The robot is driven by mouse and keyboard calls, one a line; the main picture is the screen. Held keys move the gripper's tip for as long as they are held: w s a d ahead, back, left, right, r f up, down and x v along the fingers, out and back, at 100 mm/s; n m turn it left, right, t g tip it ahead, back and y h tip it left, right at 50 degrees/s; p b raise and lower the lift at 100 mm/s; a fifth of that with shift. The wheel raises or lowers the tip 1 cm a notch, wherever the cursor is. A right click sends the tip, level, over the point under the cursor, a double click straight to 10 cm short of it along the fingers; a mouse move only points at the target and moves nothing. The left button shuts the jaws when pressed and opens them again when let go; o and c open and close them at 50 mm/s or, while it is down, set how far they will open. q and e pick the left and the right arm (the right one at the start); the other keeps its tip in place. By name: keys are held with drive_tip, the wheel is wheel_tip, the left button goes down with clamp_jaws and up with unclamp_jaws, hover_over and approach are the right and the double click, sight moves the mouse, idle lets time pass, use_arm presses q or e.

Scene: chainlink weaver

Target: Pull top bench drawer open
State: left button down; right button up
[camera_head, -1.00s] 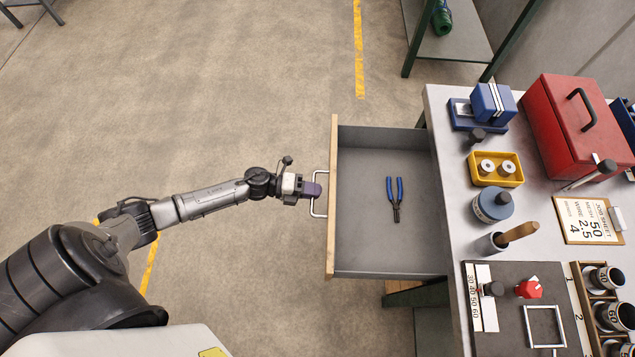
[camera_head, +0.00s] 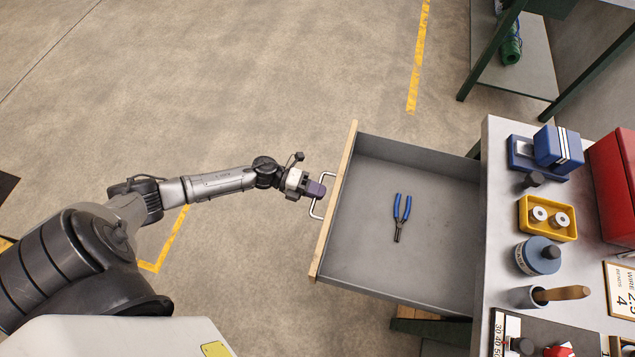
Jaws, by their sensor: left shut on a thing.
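The top bench drawer (camera_head: 400,268) stands pulled out from the left side of the bench. Its inside is grey and its front (camera_head: 335,200) is pale wood. A pair of blue-handled pliers (camera_head: 401,216) lies in it. My left gripper (camera_head: 316,189) is shut on the drawer's metal handle (camera_head: 322,207), in front of the wooden face; the fingers hide part of the handle. My right gripper is not in view.
The bench top (camera_head: 498,180) holds a yellow tray with two spools (camera_head: 548,218), a blue round container (camera_head: 537,257), a blue device (camera_head: 557,147) and a red toolbox (camera_head: 614,185). A green-legged shelf (camera_head: 497,45) stands at the back right.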

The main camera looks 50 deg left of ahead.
use_arm(q)
drive_tip(key=c, duration=1.2)
unclamp_jaws()
drive_tip(key=shift+p+v, duration=0.7)
drive_tip(key=shift+v, duration=6.3)
drive_tip(key=shift+w, duration=0.1)
